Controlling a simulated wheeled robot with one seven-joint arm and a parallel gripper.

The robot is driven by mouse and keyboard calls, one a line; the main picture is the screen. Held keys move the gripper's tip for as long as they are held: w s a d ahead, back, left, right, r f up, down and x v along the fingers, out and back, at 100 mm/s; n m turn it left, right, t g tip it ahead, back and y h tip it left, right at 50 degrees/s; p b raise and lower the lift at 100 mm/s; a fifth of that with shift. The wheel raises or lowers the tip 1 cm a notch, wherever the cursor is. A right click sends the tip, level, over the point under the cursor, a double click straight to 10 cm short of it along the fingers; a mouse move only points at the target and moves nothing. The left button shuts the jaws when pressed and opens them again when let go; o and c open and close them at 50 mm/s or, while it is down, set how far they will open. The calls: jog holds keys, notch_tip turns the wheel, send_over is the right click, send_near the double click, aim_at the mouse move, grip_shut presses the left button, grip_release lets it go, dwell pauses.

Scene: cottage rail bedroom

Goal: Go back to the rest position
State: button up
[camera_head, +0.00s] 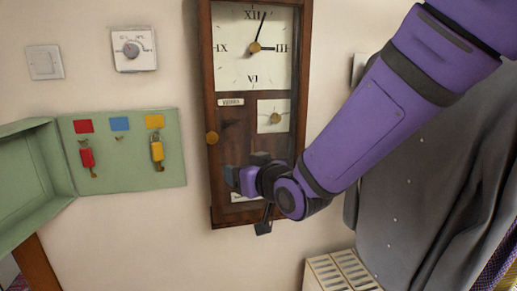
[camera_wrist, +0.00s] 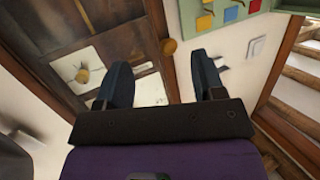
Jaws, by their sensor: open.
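My purple arm reaches in from the upper right in the head view. My gripper (camera_head: 250,175) is in front of the lower part of a wooden wall clock (camera_head: 211,120). In the wrist view, my gripper (camera_wrist: 165,85) shows two dark fingers spread apart with nothing between them. The clock's round wooden knob (camera_wrist: 169,47) shows just beyond the fingers. The arm and gripper hide part of the clock's lower case. I cannot tell whether the gripper touches the clock.
An open green key cabinet (camera_head: 125,185) with red and yellow tagged keys is at the left. A dial (camera_head: 133,49) and a light switch (camera_head: 44,62) are above it. A dark garment (camera_head: 410,190) hangs at the right, above a cream radiator (camera_head: 340,273).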

jog(key=s+d+r+m+g+h, duration=0.2)
jog(key=s+d+r+h, duration=0.1)
jog(key=d, duration=0.8)
jog(key=s+d+r+m+g+h, duration=0.1)
jog(key=s+d+r+m+h, duration=0.15)
jog(key=d, duration=0.85)
jog(key=s+d+m+g+h, duration=0.1)
jog(key=s+d+g+h, duration=0.1)
jog(key=s+d, duration=0.3)
jog(key=s+d+m+g+h, duration=0.1)
jog(key=s+d, duration=0.5)
jog(key=s, duration=0.6)
jog(key=shift+s+d+g+h, duration=0.25)
jog(key=shift+s+g+h, duration=0.2)
jog(key=shift+g, duration=0.45)
jog(key=shift+w, duration=0.1)
